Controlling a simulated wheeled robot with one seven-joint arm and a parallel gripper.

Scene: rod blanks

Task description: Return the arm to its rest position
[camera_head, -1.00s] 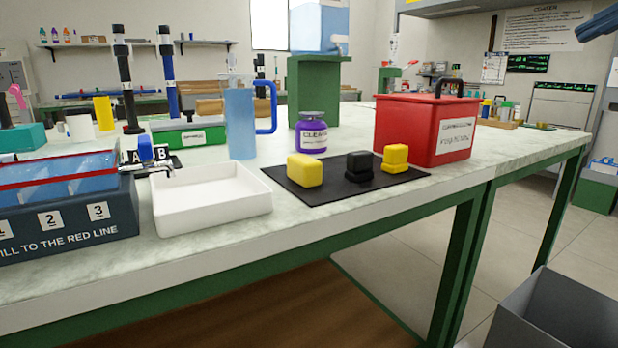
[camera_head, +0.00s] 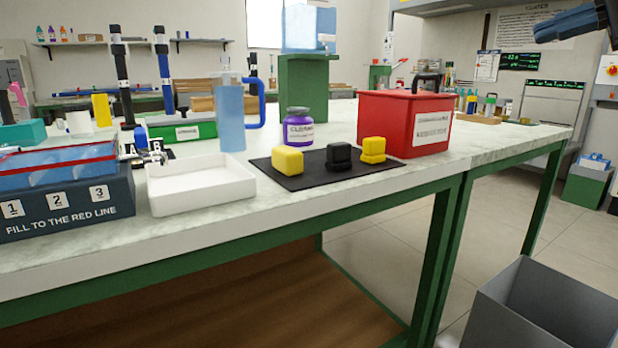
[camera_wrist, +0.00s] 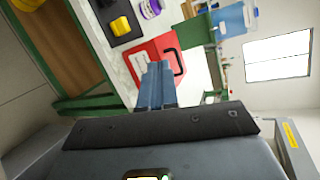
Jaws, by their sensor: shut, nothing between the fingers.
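My gripper shows in the wrist view (camera_wrist: 156,84) as two blue fingers closed together with nothing between them. In that view the fingers overlap the red box from the camera's side. In the head view the blue end of my arm (camera_head: 566,22) reaches in from the top right corner, high above the bench level and clear of everything on it. The rest of the arm is outside the head view.
The bench (camera_head: 300,207) carries a red box (camera_head: 400,125), a black mat (camera_head: 305,182) with yellow and black blocks, a white tray (camera_head: 200,190) and a blue jug (camera_head: 231,118). A grey open bin (camera_head: 500,315) stands lower right. The floor between bench and bin is clear.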

